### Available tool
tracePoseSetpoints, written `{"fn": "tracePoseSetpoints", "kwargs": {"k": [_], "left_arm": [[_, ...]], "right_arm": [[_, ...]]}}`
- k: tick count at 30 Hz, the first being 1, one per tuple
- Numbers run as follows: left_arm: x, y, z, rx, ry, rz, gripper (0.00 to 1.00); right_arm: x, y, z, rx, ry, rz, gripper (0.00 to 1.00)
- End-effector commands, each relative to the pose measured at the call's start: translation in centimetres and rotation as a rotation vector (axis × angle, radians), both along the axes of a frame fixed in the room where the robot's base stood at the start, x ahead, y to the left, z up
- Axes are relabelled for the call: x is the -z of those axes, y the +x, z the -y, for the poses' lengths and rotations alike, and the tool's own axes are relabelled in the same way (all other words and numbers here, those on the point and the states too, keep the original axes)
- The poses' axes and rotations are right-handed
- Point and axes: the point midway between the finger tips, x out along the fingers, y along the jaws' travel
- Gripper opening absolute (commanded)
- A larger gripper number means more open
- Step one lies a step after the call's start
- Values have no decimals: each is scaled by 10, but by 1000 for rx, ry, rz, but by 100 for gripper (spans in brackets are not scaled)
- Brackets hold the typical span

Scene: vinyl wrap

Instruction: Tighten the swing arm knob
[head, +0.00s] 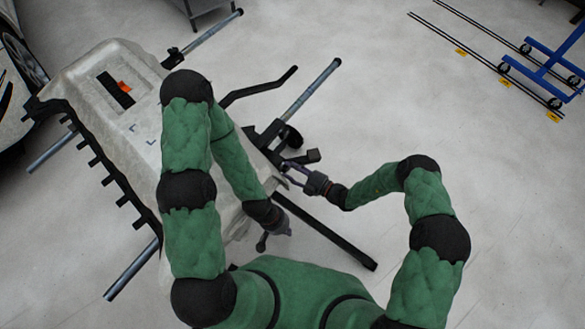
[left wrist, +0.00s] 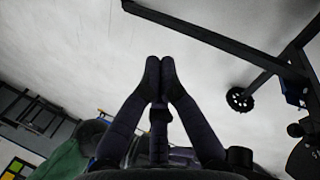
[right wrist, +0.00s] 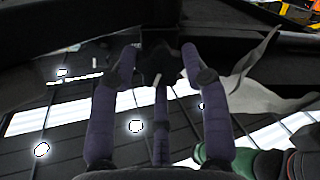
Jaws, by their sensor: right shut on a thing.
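My right gripper (head: 284,173) is at the right edge of the pale-covered stand, by the black swing arm parts (head: 268,135). In the right wrist view, my right gripper's fingers (right wrist: 158,62) are spread on both sides of a dark knob-like part (right wrist: 160,52) and are closed on it. The knob is very dark and partly hidden by the fingers, so its outline is unclear. My left gripper (head: 288,229) hangs lower, near the stand's lower right corner. In the left wrist view, my left gripper's fingertips (left wrist: 160,66) meet with nothing between them.
The stand's pale wrapped panel (head: 135,75) fills the left, partly behind my left arm. A long black leg (head: 335,240) runs below my right gripper. Metal bars (head: 315,85) stick out right. A blue trolley (head: 555,65) stands far off at upper right. The floor between is clear.

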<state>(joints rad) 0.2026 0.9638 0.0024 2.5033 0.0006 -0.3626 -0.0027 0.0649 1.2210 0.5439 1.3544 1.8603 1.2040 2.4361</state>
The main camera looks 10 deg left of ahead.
Motion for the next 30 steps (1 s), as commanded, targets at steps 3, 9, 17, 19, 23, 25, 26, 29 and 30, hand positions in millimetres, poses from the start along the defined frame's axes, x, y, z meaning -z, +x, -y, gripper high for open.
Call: {"fn": "tracePoseSetpoints", "kwargs": {"k": [3,9,17,19,23,25,26,29,30], "left_arm": [[-1,0,0,0,0,0,0],[-1,0,0,0,0,0,0],[0,0,0,0,0,0,0],[0,0,0,0,0,0,0],[-2,-3,0,0,0,6,0],[-2,-4,0,-1,1,8,0],[-2,-4,0,-1,1,8,0],[-2,-4,0,-1,1,8,0],[-2,-4,0,-1,0,7,0]], "right_arm": [[-3,-2,-2,-8,9,2,14],[-4,-2,-2,-8,9,3,14],[-3,0,-1,-4,5,3,71],[-2,0,-1,-3,4,2,71],[-2,0,0,-1,3,2,71],[-2,-1,4,0,3,1,71],[-2,-1,6,0,3,1,71],[-2,-5,19,2,3,-1,71],[-2,-7,25,2,3,-1,71]]}}
